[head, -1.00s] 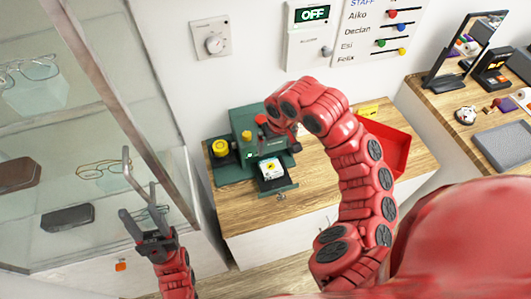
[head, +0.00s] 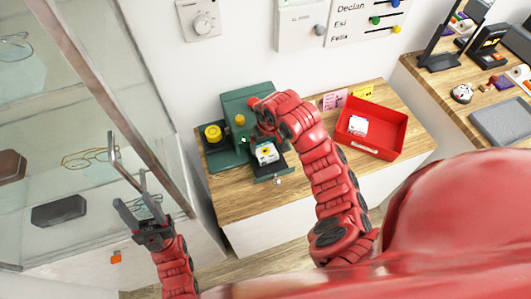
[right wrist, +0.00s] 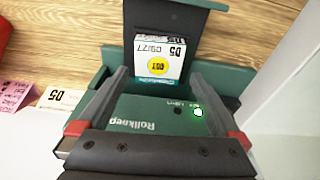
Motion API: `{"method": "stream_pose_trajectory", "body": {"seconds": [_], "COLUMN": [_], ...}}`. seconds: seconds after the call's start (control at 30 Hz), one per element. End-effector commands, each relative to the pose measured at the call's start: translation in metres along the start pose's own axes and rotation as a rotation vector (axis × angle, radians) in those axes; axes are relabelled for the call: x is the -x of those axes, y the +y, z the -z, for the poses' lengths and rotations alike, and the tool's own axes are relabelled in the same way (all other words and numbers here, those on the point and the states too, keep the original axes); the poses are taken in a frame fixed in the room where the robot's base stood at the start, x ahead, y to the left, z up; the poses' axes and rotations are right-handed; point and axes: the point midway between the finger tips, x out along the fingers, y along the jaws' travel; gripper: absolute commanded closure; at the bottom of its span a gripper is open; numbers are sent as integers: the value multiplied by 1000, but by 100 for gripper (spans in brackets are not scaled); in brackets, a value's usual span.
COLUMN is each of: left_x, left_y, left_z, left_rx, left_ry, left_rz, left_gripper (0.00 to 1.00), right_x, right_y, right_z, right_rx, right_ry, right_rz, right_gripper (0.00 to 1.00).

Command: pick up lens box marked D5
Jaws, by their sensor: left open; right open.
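The lens box marked D5 (right wrist: 158,62) is white and teal with a yellow round spot; its print appears upside down in the right wrist view. In the head view the small box (head: 266,153) sits on the dark tray of a green machine (head: 240,110). My right gripper (right wrist: 160,78) is open and empty; its two fingers stand apart, just short of the box and to either side. My left gripper (head: 131,182) is open and empty, beside the glass cabinet at the left.
The green machine body (right wrist: 150,115) lies under my right fingers. A red tray (head: 390,147) with a white box (head: 358,125) stands right of the machine, near a pink card (head: 334,101) and a yellow card (head: 361,92). Bare wood (head: 240,203) lies in front.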

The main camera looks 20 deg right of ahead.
Motion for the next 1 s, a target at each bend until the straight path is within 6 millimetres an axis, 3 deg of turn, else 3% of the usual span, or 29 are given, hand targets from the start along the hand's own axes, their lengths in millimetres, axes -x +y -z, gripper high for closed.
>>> {"method": "stream_pose_trajectory", "body": {"seconds": [0.2,0.4,0.73,1.0], "left_x": [-20,-25,-26,-26], "left_y": [-1,-1,-1,-1], "left_z": [3,4,4,4], "left_rx": [0,0,0,0], "left_ry": [0,0,0,0], "left_rz": [0,0,0,0], "left_gripper": [50,50,50,50], "right_x": [-21,-42,-48,-47], "right_y": [2,2,2,2], "right_z": [0,1,2,2], "right_rx": [-1,-1,0,-1], "right_ry": [-8,-5,2,1], "right_rz": [-2,0,0,0], "right_gripper": [0,0,0,47]}}
